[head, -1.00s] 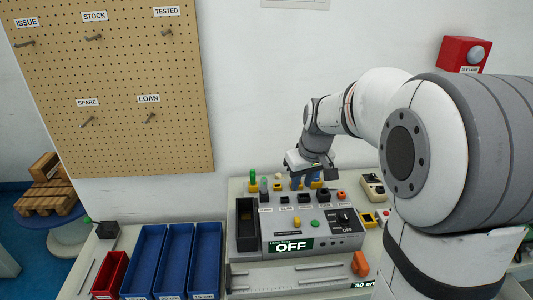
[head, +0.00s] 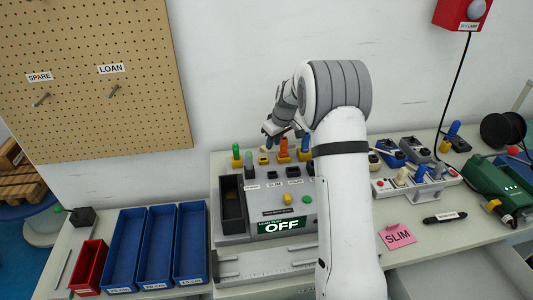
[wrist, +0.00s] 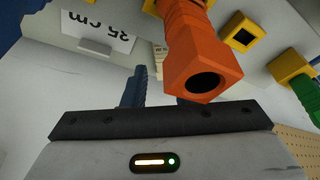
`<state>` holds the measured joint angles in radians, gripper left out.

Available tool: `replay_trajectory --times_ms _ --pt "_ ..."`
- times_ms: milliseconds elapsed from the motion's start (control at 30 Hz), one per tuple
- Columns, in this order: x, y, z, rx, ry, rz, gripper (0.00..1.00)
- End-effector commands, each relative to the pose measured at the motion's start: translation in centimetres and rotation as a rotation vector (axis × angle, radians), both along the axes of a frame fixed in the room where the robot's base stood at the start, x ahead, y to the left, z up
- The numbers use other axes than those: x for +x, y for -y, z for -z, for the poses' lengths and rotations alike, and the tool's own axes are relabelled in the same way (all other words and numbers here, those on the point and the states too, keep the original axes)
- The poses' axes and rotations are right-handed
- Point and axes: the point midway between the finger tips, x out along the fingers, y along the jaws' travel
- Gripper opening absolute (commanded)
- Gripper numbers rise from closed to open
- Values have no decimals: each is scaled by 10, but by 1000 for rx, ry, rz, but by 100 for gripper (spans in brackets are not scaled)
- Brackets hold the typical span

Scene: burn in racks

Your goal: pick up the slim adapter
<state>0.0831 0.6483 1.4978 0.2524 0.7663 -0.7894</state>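A row of colored adapters stands along the back of the grey console; no label on any of them can be read as slim, so I cannot tell which is the slim adapter. An orange adapter (head: 283,150) stands in this row just below my gripper (head: 285,134). In the wrist view an orange adapter (wrist: 203,72) with a square end and round hole is close in front, overlapping one finger. My gripper's blue fingers (wrist: 160,92) look apart, with nothing clearly held between them. A green adapter (head: 236,152) stands to the left in the row.
Blue bins (head: 158,244) and a red bin (head: 88,268) stand left. A pink SLIM note (head: 398,237) lies right, near a green tool (head: 497,184). The pegboard wall is behind.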

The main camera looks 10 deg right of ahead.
Motion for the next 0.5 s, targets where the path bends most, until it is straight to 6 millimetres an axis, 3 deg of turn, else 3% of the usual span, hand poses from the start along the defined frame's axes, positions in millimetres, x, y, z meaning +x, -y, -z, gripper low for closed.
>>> replay_trajectory --times_ms 300,500 --pt "12 -11 40 1 -2 -1 25" --pt "14 -12 44 0 1 -1 25"
